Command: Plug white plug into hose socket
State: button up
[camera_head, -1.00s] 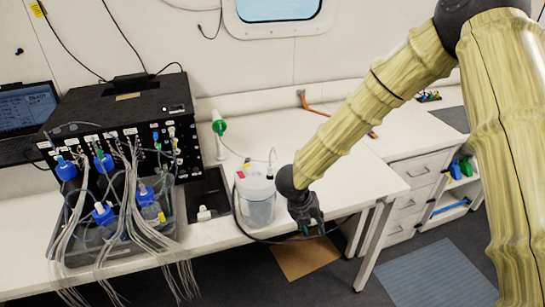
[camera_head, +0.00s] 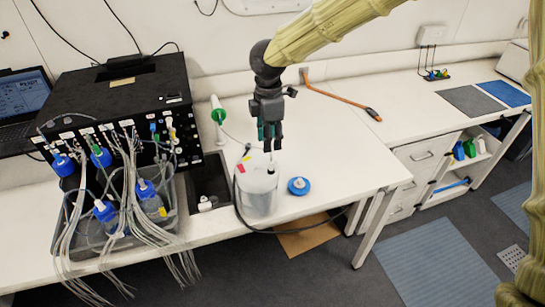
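My gripper (camera_head: 270,145) points down just above a translucent white container (camera_head: 257,198) on the bench. Its fingers look close together, but I cannot tell if they grip anything. A thin pale tube (camera_head: 269,160) with a dark lower end (camera_head: 271,168) stands at the container's lid, right under the fingertips. I cannot tell whether they touch. A small white piece (camera_head: 206,205) sits in a dark recess left of the container. I cannot tell which piece is the white plug. An orange hose (camera_head: 335,96) with a black end (camera_head: 373,114) lies at the back; no socket is clearly visible.
A black box (camera_head: 120,95) and a grey tray (camera_head: 168,226) of blue-capped bottles and tubes fill the left. The bench (camera_head: 340,150) is clear to the right.

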aim_at(271, 161)
jog(key=shift+s+a+r, duration=0.1)
jog(key=shift+s+r, duration=0.1)
jog(key=shift+s, duration=0.05)
jog(key=shift+s+d+r, duration=0.25)
jog(key=shift+s+d, duration=0.1)
jog(key=shift+s, duration=0.1)
jog(key=shift+w+d+f, duration=0.1)
jog(key=shift+w+f, duration=0.05)
jog(key=shift+f, duration=0.05)
jog(key=shift+w+f+b, duration=0.35)
jog(key=shift+w+f, duration=0.05)
jog(key=shift+f, duration=0.25)
jog(key=shift+s+f+b, duration=0.3)
jog(key=shift+f+b, duration=0.25)
jog(key=shift+f, duration=0.05)
jog(key=shift+w+f+b, duration=0.1)
jog(key=shift+f+b, duration=1.5)
jog(key=shift+f, duration=1.7)
jog(key=shift+r, duration=0.1)
